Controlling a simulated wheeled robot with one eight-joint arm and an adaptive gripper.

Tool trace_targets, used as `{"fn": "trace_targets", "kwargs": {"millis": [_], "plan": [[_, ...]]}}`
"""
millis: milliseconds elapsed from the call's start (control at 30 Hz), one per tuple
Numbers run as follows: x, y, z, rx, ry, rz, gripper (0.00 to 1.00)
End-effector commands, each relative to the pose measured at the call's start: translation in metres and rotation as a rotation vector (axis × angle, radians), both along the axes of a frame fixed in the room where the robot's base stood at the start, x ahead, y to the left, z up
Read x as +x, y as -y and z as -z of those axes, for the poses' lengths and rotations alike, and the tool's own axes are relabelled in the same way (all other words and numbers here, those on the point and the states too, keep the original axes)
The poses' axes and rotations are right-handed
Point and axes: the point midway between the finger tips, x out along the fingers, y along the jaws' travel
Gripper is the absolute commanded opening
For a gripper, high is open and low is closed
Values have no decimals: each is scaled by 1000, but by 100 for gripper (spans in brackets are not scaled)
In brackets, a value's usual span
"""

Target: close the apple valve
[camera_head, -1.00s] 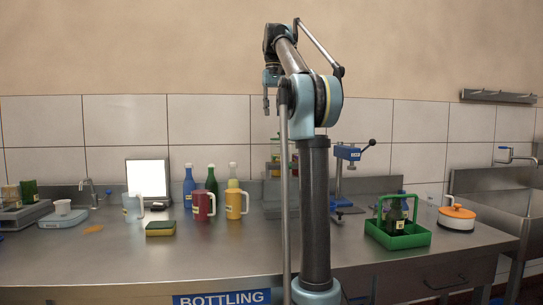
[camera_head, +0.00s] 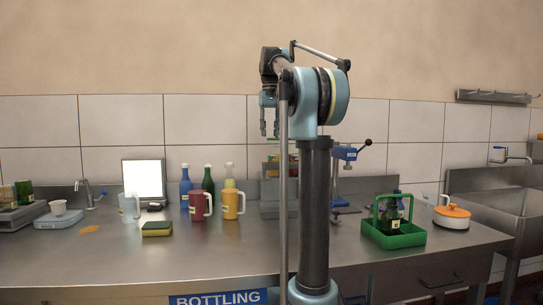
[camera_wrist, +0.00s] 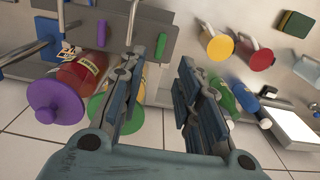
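The dispenser (camera_head: 271,190) stands at the back of the counter, mostly hidden behind my arm. In the wrist view it holds a red container (camera_wrist: 80,82) with a purple lid and a yellow-green container (camera_wrist: 108,103), partly hidden by a finger. A purple lever (camera_wrist: 101,34) and a green lever (camera_wrist: 138,47) show on its grey front. No apple label is readable, and I cannot tell how far either valve is turned. My gripper (camera_wrist: 158,68) is open and empty, its left finger close to the green lever in the picture. In the head view my gripper (camera_head: 270,128) points down above the dispenser.
A red mug (camera_head: 200,204) and a yellow mug (camera_head: 232,203) stand left of the dispenser, with several bottles behind. A blue press (camera_head: 345,155) stands to the right, then a green crate (camera_head: 393,240) with bottles. The front of the counter is mostly clear.

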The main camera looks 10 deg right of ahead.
Motion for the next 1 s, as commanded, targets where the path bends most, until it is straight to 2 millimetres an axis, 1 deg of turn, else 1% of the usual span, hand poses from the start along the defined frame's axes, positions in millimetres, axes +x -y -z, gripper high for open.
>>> {"fn": "trace_targets", "kwargs": {"millis": [33,300,500,700,1000], "plan": [[-1,0,8,0,0,0,31],[0,0,52,0,0,0,31],[0,0,78,0,0,0,31],[0,0,91,0,0,0,31],[0,0,93,0,0,-1,31]]}}
